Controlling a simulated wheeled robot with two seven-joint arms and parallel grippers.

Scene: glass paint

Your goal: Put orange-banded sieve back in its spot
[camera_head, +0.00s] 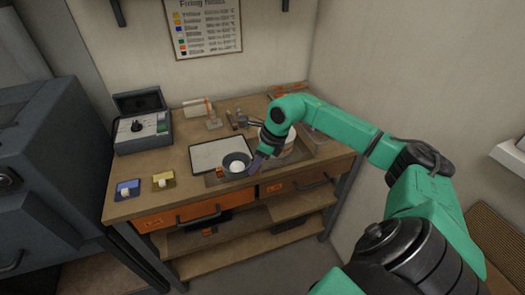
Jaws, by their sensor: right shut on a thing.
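My right gripper (257,163) is over the front of the workbench, shut on the edge of what looks like the sieve (229,158), a small dark round dish. The sieve is over the right front part of the white board (207,156). A white round patch shows inside it, and a small orange patch shows at its lower left. The picture is too small to tell whether the sieve touches the surface below. My left gripper is not in view.
A grey case with an open lid (142,124) stands at the back left. A white container (289,150) is partly behind my right arm. A dark kiln-like cabinet (50,170) stands left.

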